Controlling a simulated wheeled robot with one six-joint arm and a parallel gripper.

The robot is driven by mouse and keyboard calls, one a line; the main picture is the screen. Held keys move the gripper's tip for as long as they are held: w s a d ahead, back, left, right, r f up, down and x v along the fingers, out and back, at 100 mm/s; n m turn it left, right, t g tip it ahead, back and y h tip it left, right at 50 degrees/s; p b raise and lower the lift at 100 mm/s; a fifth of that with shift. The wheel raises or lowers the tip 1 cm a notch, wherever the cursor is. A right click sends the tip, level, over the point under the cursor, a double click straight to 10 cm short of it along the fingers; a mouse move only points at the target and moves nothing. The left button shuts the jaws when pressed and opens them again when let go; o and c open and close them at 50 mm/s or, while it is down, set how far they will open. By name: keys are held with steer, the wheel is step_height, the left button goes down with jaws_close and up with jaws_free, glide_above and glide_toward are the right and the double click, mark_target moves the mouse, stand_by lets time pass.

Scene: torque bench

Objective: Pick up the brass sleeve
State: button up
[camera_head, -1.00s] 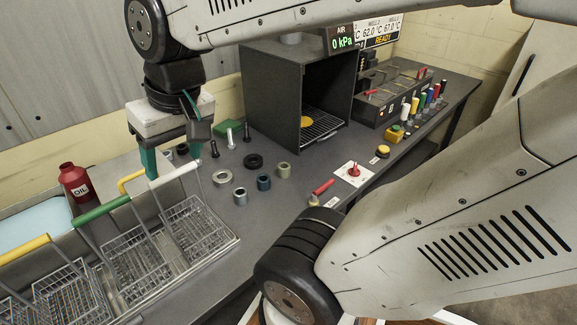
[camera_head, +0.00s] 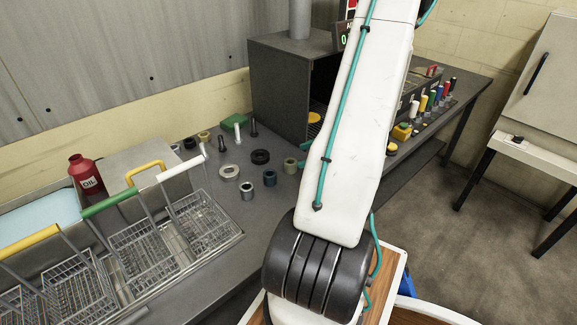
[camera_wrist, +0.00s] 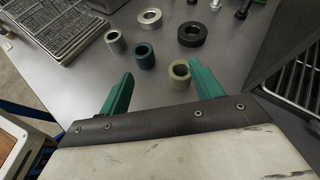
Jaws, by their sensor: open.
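A short hollow sleeve (camera_wrist: 179,75) of dull yellow-olive colour, the most brass-like of the near sleeves, stands upright on the dark bench. In the head view it (camera_head: 290,166) is just left of my arm. My gripper (camera_wrist: 161,70) is open and empty, with green fingers pointing towards the sleeve. The sleeve lies ahead of the gap, nearer the right finger; contact is not clear. In the head view my arm hides most of the gripper; green finger parts show at its left edge. A smaller tan ring-like part (camera_head: 204,136) stands farther back.
Near the sleeve stand a dark teal sleeve (camera_wrist: 145,56), a grey sleeve (camera_wrist: 115,42), a black ring (camera_wrist: 192,35) and a silver ring (camera_wrist: 150,17). Wire baskets (camera_head: 140,256) are at left. A dark open-fronted box (camera_head: 280,85) stands behind.

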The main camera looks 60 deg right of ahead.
mark_target(290, 165)
steer(key=s+d+f+m, duration=0.1)
steer(key=s+d+f+m+t+h, duration=0.1)
steer(key=s+f, duration=0.1)
steer(key=shift+s+d+m+h, duration=0.25)
steer(key=shift+d+m+h, duration=0.05)
steer(key=shift+d, duration=0.05)
steer(key=shift+s+d+f+t, duration=0.15)
steer(key=shift+s+f+t, duration=0.05)
steer(key=shift+f+t, duration=0.1)
steer(key=shift+m, duration=0.3)
steer(key=x, duration=1.1)
steer(key=shift+w+d+f, duration=0.1)
steer(key=shift+w+f, duration=0.15)
steer(key=shift+w, duration=0.05)
steer(key=c, duration=1.3)
